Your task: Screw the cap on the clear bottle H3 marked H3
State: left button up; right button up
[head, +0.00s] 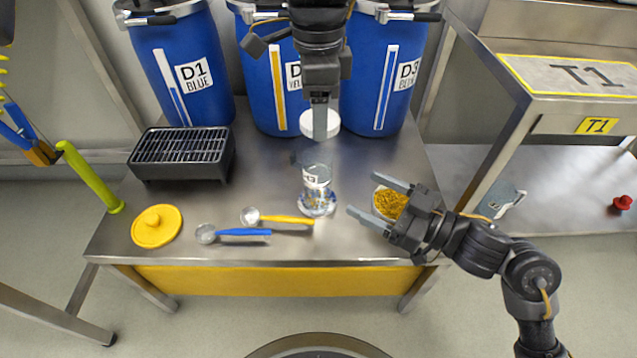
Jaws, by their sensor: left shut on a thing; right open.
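The clear bottle H3 (317,185) stands upright on the steel table near its middle, with a white label on its side. No cap shows on it. A round white cap (333,125) is held by my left gripper (320,128), which comes down from the top of the view and is shut on it. The cap is behind the bottle in the picture, apart from it; its exact height is hard to tell. The gripper hides the cap's middle. My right gripper (368,194) is open and empty, just right of the bottle, its fingers pointing toward it.
A dish of yellow grains (390,203) lies beside my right gripper. Two scoops, yellow (285,219) and blue (243,232), lie left of the bottle. A yellow lid (156,226) and black grill box (182,155) stand further left. Blue drums (186,65) line the back.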

aim_at(330, 177)
pick_arm(q)
jog(key=shift+a, duration=0.2)
pick_arm(e)
jog(key=x, duration=1.2)
jog(key=shift+a, duration=0.15)
jog(key=shift+c, duration=0.5)
jog(key=c, duration=1.4)
pick_arm(q)
jog(key=shift+f, duration=2.5)
jog(key=shift+f, duration=0.15)
jog(key=shift+f, duration=0.75)
jog(key=shift+f, duration=0.55)
